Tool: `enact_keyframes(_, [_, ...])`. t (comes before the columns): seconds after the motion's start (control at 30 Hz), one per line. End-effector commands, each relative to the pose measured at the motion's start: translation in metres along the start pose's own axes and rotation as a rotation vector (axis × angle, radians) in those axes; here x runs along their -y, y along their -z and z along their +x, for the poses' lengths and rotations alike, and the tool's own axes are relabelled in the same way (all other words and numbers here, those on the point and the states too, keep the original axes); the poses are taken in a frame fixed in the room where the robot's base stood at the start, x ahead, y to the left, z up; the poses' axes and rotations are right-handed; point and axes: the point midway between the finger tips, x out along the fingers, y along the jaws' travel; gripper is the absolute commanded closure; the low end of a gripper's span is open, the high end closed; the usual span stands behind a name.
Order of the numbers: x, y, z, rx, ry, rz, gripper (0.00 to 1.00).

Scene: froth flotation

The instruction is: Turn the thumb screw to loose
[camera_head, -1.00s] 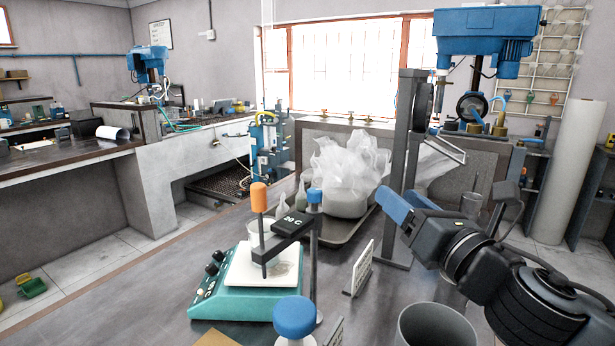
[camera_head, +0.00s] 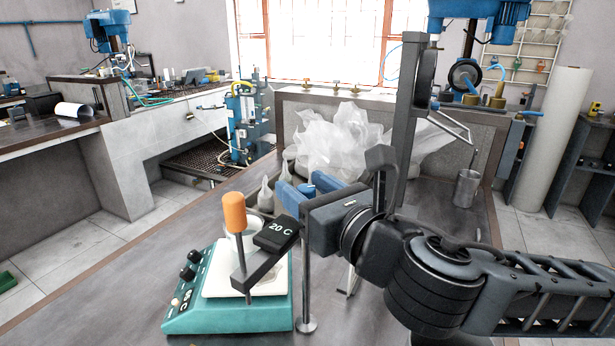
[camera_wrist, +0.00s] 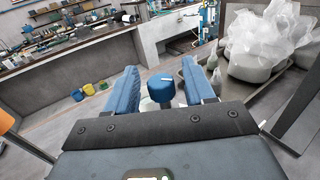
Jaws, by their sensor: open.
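In the wrist view the knob (camera_wrist: 161,87) sits between my gripper's two blue fingers, with a visible gap on each side. My gripper (camera_head: 288,184) is open, and its fingers reach to the left past the knob in the head view; the fingertips also show in the wrist view (camera_wrist: 159,67). A black clamp block marked 20 C (camera_head: 276,234) holds an orange-handled probe (camera_head: 235,212). The gripper body hides part of the knob and rod top.
The teal hotplate (camera_head: 230,318) carries a beaker beside the probe. Wash bottles (camera_head: 266,198) and a bulky clear plastic bag (camera_head: 340,140) stand behind the gripper. A grey upright column (camera_head: 405,130) and a metal cup (camera_head: 466,189) are to the right. The table's left part is bare.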

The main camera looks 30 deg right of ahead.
Motion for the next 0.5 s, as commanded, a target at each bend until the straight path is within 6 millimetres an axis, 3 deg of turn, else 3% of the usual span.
enact_keyframes(0.33, [-0.0033, -0.0002, 0.0012, 0.001, -0.001, 0.000, 0.46])
enact_keyframes(0.5, [-0.0032, -0.0002, 0.0012, 0.001, -0.001, 0.000, 0.62])
